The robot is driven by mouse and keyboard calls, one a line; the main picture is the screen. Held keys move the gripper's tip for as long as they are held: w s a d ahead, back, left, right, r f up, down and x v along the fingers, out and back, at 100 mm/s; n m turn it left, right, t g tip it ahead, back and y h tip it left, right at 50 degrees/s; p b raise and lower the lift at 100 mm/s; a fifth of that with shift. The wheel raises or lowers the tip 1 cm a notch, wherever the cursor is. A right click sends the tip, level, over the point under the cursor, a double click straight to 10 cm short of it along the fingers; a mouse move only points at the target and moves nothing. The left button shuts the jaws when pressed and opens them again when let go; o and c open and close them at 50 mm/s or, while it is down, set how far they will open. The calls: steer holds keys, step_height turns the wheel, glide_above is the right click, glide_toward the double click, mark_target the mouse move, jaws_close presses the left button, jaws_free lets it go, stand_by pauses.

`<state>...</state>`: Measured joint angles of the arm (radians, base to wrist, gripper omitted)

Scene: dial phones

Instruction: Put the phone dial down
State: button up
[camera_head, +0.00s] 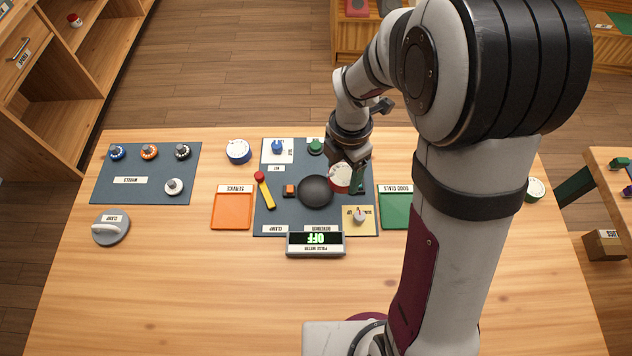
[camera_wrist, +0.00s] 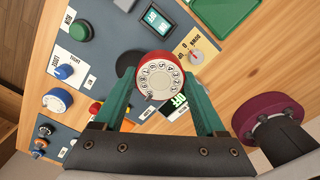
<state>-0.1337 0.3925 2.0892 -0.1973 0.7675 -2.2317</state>
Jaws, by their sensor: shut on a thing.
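A red phone dial with a white numbered face (camera_head: 340,177) is held in my gripper (camera_head: 350,170). In the wrist view the dial (camera_wrist: 160,77) sits between the two green fingers of my gripper (camera_wrist: 160,84), which are shut on its sides. The dial is over the blue-grey mat (camera_head: 268,222), just right of a black round seat (camera_head: 315,191) in the head view. In the wrist view the dial partly covers that seat (camera_wrist: 127,64). The gap between dial and mat cannot be judged.
An orange service tray (camera_head: 232,223) is left of the mat, a green good-dials tray (camera_head: 394,224) right. A yellow lever (camera_head: 265,191), a meter reading OFF (camera_head: 315,243) and a knob on a yellow plate (camera_head: 360,216) are close by. A blue dial (camera_head: 238,150) stands behind.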

glide_above(316, 192)
step_height(316, 192, down, 3)
steer(key=shift+f, duration=0.2)
step_height(316, 192, down, 4)
steer(key=shift+f, duration=0.1)
steer(key=shift+f, duration=0.1)
steer(key=o, duration=1.5)
step_height(316, 192, up, 12)
steer(key=r, duration=0.1)
steer(key=s+d+r+m, duration=0.2)
steer(key=s+m, duration=0.5)
steer(key=m, duration=0.3)
steer(key=s+d+r+m+y, duration=0.1)
steer(key=s+d+r+m, duration=0.1)
steer(key=s+m, duration=0.5)
steer(key=s+d+r+m, duration=0.2)
steer(key=s+m, duration=0.6)
steer(key=m, duration=0.5)
steer(key=shift+d+r+y, duration=0.25)
steer(key=shift+r+y, duration=0.15)
